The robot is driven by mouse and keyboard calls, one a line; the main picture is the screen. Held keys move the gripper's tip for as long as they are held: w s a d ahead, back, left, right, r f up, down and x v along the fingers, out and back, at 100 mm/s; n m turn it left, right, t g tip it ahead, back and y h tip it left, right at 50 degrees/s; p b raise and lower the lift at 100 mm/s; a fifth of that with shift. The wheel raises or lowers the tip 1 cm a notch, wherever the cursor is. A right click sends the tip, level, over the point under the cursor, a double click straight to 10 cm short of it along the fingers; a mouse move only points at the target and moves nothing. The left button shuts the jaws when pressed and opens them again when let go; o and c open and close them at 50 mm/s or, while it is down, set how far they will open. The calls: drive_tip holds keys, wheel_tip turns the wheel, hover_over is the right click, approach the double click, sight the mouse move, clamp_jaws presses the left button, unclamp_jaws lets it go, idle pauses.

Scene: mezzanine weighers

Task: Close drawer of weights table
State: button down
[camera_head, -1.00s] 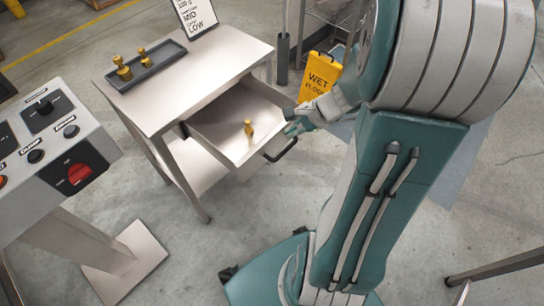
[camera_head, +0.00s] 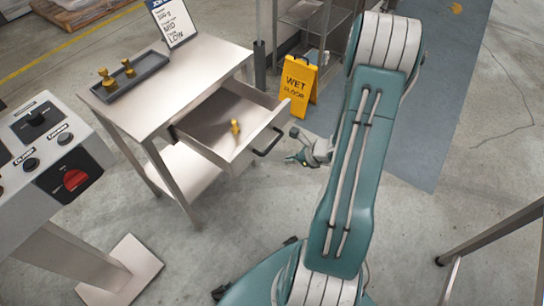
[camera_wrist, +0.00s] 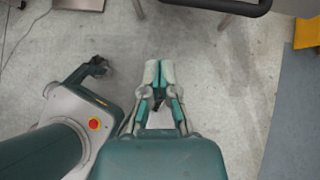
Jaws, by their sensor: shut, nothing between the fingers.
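The weights table (camera_head: 200,60) stands left of my arm in the head view. Its drawer (camera_head: 205,128) is pulled out toward the front right, with a brass weight (camera_head: 235,126) inside. The dark drawer handle (camera_head: 268,143) is on the drawer's front. My gripper (camera_head: 292,159) is just right of the handle and apart from it in the picture. In the wrist view my gripper (camera_wrist: 159,66) is shut and empty over the floor. The handle also shows at the top of the wrist view (camera_wrist: 215,7), beyond the fingertips.
A tray (camera_head: 135,79) with brass weights and a sign (camera_head: 172,20) are on the tabletop. A yellow wet-floor sign (camera_head: 298,85) stands behind the drawer. A control console (camera_head: 50,150) is at the left. A metal rail (camera_head: 495,232) is at the lower right.

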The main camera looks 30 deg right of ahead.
drive_tip(key=w+a+f, duration=0.2)
drive_tip(key=w+a, duration=0.1)
drive_tip(key=w, duration=0.2)
drive_tip(key=shift+w, duration=0.25)
drive_tip(key=shift+a, duration=0.3)
drive_tip(key=shift+f, duration=0.1)
